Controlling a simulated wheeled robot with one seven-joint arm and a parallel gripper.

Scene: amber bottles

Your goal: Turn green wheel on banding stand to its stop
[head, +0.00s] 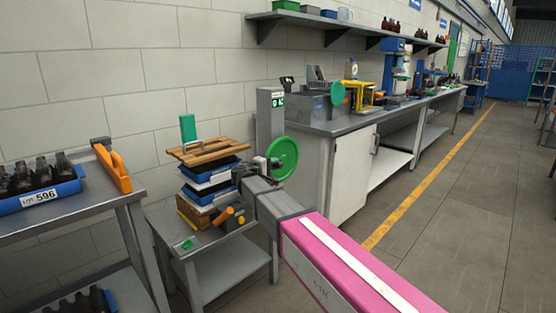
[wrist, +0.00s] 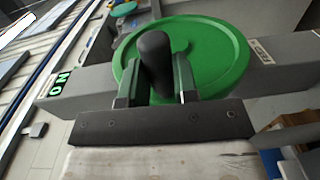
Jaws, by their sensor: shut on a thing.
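The green wheel (head: 284,153) is mounted on the grey upright of the banding stand (head: 270,112), which has a small lit display near its top. In the wrist view the wheel (wrist: 215,60) fills the upper middle, with a black upright handle knob (wrist: 155,52) near its rim. My gripper (wrist: 156,75) has one finger on each side of this knob and is shut on it. In the head view my gripper (head: 262,166) is at the wheel's left side, and the knob is hard to make out there.
Left of the wheel, a stack of blue trays (head: 210,172) with a wooden slatted top (head: 208,150) stands on a low grey table (head: 205,240). A bench with a blue crate of amber bottles (head: 50,195) is at far left. A long workbench (head: 335,122) stands behind. The floor at right is clear.

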